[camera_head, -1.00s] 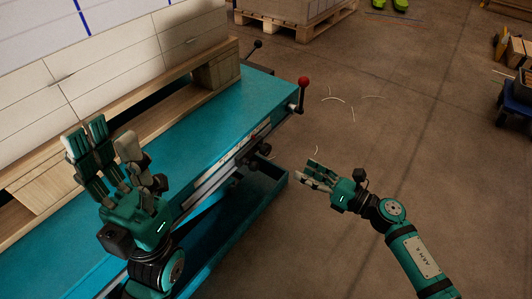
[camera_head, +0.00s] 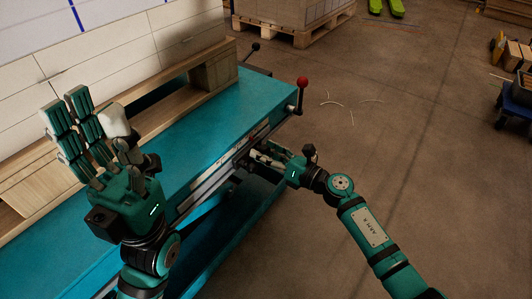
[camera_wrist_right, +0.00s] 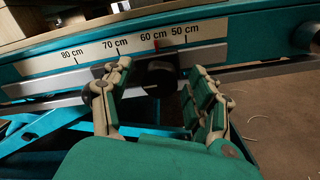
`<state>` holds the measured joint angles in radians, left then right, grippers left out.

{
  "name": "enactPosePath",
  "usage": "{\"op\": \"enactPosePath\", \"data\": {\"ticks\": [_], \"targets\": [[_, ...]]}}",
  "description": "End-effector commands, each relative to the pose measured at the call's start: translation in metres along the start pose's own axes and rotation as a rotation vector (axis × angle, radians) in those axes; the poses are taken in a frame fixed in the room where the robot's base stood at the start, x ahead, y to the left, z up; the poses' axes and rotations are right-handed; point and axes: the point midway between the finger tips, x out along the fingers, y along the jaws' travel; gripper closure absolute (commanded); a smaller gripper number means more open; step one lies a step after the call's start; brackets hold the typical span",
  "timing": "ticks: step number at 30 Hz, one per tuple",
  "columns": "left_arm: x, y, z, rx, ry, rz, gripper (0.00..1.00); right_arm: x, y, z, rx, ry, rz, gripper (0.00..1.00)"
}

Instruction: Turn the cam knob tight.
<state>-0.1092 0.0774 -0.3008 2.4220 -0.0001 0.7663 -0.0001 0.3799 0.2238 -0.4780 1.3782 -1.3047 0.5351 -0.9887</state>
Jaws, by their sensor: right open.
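The dark cam knob (camera_wrist_right: 157,76) sits on the rail below the centimetre scale (camera_wrist_right: 118,50) in the right wrist view. My right gripper (camera_wrist_right: 158,98) is open, with its fingers on either side of the knob; I cannot tell whether they touch it. In the head view my right gripper (camera_head: 262,153) is at the front side of the teal table (camera_head: 215,128) and largely hides the knob. My left gripper (camera_head: 92,130) is open and empty, fingers spread upward, above the near part of the table.
A lever with a red ball (camera_head: 302,83) stands at the table's far right corner, and a black-ball lever (camera_head: 256,47) is behind it. The floor (camera_head: 420,150) to the right is mostly clear.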

Motion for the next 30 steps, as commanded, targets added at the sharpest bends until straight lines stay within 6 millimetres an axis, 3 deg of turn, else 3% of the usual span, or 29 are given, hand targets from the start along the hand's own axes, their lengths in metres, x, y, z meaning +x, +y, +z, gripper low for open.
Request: {"op": "enactPosePath", "data": {"ticks": [2, 14, 27, 30], "targets": [[0.0, 0.0, 0.0, 0.0, 0.0, 0.0, 0.63, -0.0002, 0.0001, -0.0002, 0.0, 0.0, 0.0, 0.43], [-0.0014, -0.0002, 0.0003, 0.0, -0.006, -0.002, 0.63, -0.0005, 0.0, -0.0004, 0.001, 0.0, 0.0, 0.96], [0.002, -0.0011, -0.0016, -0.002, -0.019, -0.012, 0.63, -0.0006, 0.0008, 0.0011, 0.095, 0.003, -0.001, 0.98], [-0.0065, -0.0011, -0.001, -0.005, -0.055, -0.018, 0.63, -0.0006, 0.0014, 0.0019, 0.162, 0.003, -0.001, 0.98]]}}
